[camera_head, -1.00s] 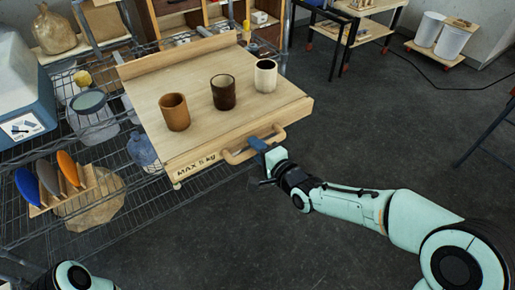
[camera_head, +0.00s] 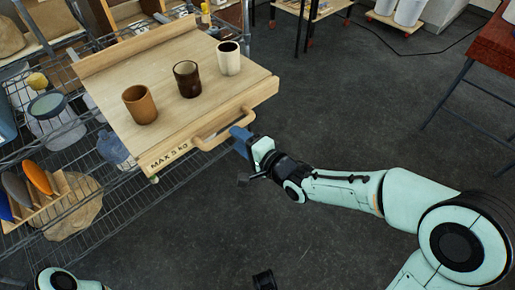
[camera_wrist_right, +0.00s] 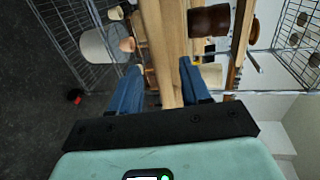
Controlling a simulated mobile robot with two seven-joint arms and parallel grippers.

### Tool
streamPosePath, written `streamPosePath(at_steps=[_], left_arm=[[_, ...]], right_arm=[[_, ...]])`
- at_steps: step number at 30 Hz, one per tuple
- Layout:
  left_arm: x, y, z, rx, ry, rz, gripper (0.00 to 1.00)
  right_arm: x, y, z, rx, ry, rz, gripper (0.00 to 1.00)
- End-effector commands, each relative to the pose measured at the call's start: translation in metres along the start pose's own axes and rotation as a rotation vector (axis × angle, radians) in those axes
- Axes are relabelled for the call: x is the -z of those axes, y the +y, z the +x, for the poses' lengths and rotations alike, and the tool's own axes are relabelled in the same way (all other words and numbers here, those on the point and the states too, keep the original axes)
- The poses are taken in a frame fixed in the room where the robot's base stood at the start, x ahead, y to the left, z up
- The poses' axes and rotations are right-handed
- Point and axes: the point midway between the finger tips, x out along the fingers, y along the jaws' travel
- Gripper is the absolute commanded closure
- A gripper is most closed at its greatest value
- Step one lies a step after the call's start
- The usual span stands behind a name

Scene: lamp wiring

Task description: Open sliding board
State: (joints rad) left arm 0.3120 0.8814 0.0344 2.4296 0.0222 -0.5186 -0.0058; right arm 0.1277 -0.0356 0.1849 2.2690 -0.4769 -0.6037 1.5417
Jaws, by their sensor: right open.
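The sliding board (camera_head: 165,110) is a pale wooden shelf marked "MAX 5 kg", sticking out from the wire rack. Its wooden handle (camera_head: 222,128) is on the front edge. An orange-brown cup (camera_head: 140,104), a dark brown cup (camera_head: 187,79) and a cream cup (camera_head: 229,58) stand upright on it. My right gripper (camera_head: 239,138) is at the handle, its blue fingers open. In the right wrist view pale wood (camera_wrist_right: 168,70) shows between the open fingers (camera_wrist_right: 158,92); I cannot tell whether they touch it. My left gripper is out of view.
The wire rack (camera_head: 120,190) holds a plate holder (camera_head: 45,195) with coloured plates and a blue jug (camera_head: 112,148) below the board. A red-topped table (camera_head: 495,50) stands at the right. The dark floor (camera_head: 340,110) in front of the board is mostly clear.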

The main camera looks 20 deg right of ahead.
Motion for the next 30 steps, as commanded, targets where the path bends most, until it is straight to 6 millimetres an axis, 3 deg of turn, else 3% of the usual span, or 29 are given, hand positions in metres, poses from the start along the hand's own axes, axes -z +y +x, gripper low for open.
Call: streamPosePath(at_steps=[1,6,12,30], left_arm=[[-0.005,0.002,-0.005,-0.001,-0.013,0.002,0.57],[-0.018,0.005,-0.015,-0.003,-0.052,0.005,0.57],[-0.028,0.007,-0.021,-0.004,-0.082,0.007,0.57],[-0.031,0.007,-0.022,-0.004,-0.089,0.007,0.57]], right_arm=[[0.001,-0.003,-0.014,0.001,0.003,-0.002,0.53],[0.000,-0.003,-0.050,0.001,0.002,-0.001,0.53],[0.000,-0.002,-0.074,0.000,0.001,-0.001,0.53],[0.000,0.000,-0.078,0.000,0.000,0.001,0.53]])
